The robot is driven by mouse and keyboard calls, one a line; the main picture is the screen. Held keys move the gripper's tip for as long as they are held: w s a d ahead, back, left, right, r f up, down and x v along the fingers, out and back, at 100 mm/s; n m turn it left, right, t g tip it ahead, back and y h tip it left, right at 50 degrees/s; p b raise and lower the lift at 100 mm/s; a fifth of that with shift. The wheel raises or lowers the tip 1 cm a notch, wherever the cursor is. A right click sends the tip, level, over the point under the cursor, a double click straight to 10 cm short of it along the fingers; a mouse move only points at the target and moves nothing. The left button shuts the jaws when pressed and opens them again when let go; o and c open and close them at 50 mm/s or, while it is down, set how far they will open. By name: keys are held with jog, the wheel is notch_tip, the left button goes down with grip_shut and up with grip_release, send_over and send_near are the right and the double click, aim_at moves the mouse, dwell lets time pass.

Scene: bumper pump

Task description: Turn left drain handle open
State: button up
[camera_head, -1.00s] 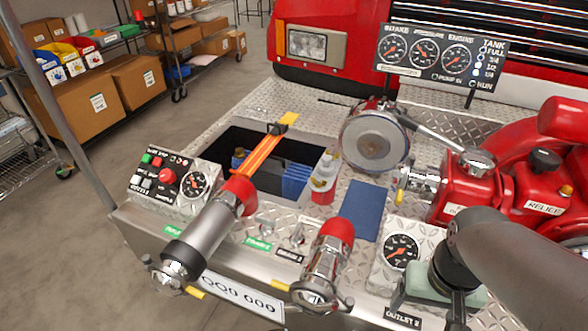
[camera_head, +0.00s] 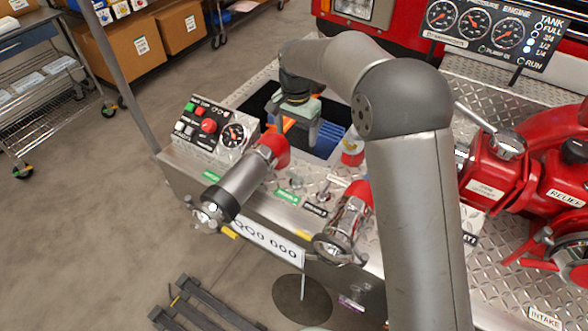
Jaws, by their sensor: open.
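Two small metal levers stand on the diamond-plate ledge between the two outlet pipes. The left lever (camera_head: 296,182) sits behind a green label (camera_head: 289,197), and the right lever (camera_head: 325,189) sits behind a black label (camera_head: 315,210). The label text is too small to read surely, so I cannot tell for certain which one is the left drain handle. My gripper (camera_head: 304,137) is open, points down over the recessed bin behind the levers, and is apart from both. Its fingertips are partly hard to make out against the bin.
The left outlet pipe (camera_head: 240,183) and right outlet pipe (camera_head: 344,221) jut forward on either side. A control box (camera_head: 207,129) stands at the left. The bin holds a blue item (camera_head: 328,138), with a red-and-white bottle (camera_head: 353,150) beside it.

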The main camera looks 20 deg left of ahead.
aim_at(296, 173)
notch_tip(296, 173, down, 16)
jog(key=p, duration=0.2)
jog(key=shift+d+f+p, duration=0.1)
jog(key=shift+f+p, duration=0.1)
jog(key=shift+p, duration=0.15)
jog(key=c, duration=1)
